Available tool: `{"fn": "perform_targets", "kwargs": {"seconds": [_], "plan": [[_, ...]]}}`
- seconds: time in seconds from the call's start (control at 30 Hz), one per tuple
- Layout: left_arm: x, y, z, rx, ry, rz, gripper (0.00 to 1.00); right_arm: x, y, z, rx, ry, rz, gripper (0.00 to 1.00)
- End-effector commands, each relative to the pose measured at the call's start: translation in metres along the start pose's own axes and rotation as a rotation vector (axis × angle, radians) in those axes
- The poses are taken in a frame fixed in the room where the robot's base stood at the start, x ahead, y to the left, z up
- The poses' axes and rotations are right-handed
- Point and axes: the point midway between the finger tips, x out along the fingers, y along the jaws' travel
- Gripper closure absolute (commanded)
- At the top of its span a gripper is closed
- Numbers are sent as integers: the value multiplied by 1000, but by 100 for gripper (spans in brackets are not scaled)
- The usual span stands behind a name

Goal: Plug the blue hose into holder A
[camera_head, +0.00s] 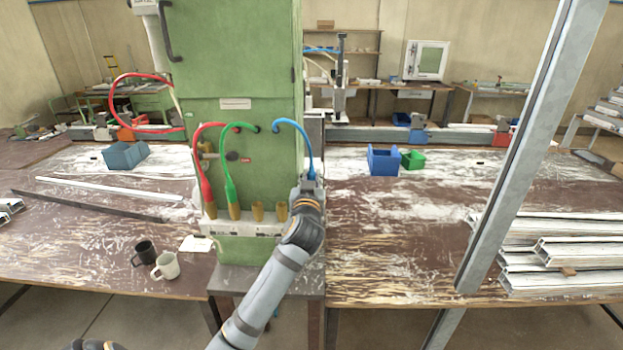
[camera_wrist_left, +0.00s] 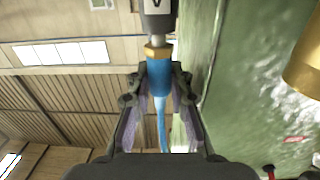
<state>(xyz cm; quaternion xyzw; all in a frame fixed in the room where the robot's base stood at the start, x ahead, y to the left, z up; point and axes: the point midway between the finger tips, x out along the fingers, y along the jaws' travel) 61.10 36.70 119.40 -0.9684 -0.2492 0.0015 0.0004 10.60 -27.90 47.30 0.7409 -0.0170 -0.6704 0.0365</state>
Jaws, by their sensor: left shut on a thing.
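The blue hose (camera_head: 301,137) arcs from the green machine down to my left gripper (camera_head: 309,187). In the left wrist view, my left gripper (camera_wrist_left: 160,112) is shut on the blue hose (camera_wrist_left: 159,78), with a finger on each side, just behind its brass nut (camera_wrist_left: 158,52). I cannot tell whether this cylinder is holder A. Brass sockets (camera_head: 257,211) stand along the machine's front ledge; their labels are too small to read. My right gripper is not in view.
The red hose (camera_head: 205,165) and green hose (camera_head: 229,180) end at the left sockets. Two mugs (camera_head: 165,266) stand at the left bench's front. A steel post (camera_head: 520,160) and stacked profiles (camera_head: 570,250) are at the right. The right bench's middle is clear.

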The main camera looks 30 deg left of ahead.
Motion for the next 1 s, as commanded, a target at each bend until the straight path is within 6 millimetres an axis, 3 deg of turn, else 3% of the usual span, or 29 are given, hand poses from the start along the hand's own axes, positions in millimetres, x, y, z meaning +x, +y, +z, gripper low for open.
{"fn": "perform_targets", "kwargs": {"seconds": [1.0], "plan": [[0,0,10,0,1,0,100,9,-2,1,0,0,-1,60]]}}
